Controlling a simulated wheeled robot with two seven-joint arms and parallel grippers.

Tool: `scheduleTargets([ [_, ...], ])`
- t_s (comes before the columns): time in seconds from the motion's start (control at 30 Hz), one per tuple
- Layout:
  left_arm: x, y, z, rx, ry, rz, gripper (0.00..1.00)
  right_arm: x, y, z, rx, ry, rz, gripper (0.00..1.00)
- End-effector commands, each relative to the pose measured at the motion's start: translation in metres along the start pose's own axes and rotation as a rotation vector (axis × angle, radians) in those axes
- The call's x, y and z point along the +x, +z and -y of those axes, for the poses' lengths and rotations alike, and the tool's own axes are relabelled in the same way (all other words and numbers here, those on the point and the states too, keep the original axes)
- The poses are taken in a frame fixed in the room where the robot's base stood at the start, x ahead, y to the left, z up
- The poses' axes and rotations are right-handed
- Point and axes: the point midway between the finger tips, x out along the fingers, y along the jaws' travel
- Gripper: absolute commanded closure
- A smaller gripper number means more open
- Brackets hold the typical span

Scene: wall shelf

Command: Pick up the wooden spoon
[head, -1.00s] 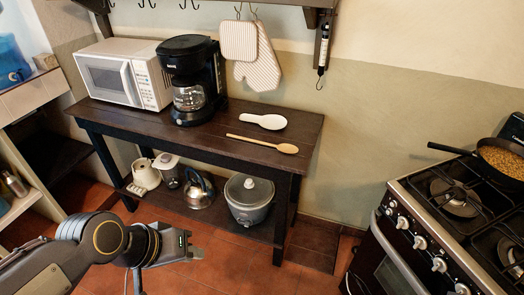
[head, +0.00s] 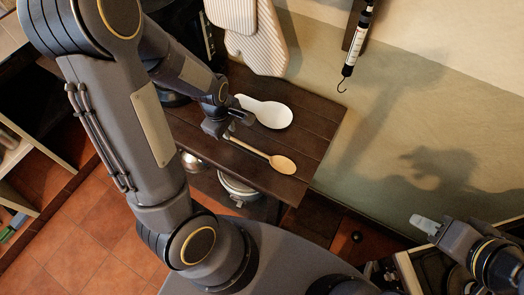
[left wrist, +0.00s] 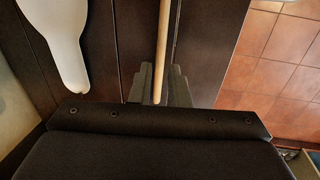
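The wooden spoon (head: 283,165) lies on the dark wooden table (head: 315,135), its bowl toward the right front. Its handle runs back left to my left gripper (head: 228,132). In the left wrist view the handle (left wrist: 164,35) passes between the two fingers of my left gripper (left wrist: 160,86). The fingers stand open on either side, with a gap at each side of the handle. How far the fingertips are above the table is hard to tell. My right gripper (head: 425,224) is in the air at the lower right, away from the spoon; its finger gap cannot be made out.
A white spoon rest (head: 270,114) lies just behind the spoon; it also shows in the left wrist view (left wrist: 62,40). A striped oven mitt (head: 264,45) hangs behind the table. A rice cooker (head: 238,187) sits below. The table's right end is clear.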

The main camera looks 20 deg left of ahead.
Motion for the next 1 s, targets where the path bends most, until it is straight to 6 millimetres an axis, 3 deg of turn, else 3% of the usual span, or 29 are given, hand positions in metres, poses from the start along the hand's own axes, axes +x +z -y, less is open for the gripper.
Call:
scheduleTargets([
  [0.1, 0.02, 0.002, 0.002, 0.0, -0.006, 0.0, 0.84, -0.001, -0.001, 0.0, 0.0, 0.0, 0.0, 0.64],
  [0.27, 0.034, 0.002, 0.001, 0.0, -0.002, 0.0, 0.84, 0.0, 0.0, 0.0, 0.0, 0.0, 0.0, 0.64],
  [0.5, 0.035, 0.002, 0.0, 0.0, 0.001, 0.0, 0.84, 0.0, 0.0, 0.0, 0.0, 0.0, 0.0, 0.64],
  [0.63, 0.035, 0.002, 0.0, 0.001, 0.001, 0.0, 1.0, 0.0, 0.0, 0.0, 0.0, 0.0, 0.0, 0.64],
  [1.0, 0.033, 0.002, 0.0, 0.001, 0.001, 0.0, 1.0, -0.001, -0.001, 0.0, 0.0, 0.0, 0.0, 0.64],
])
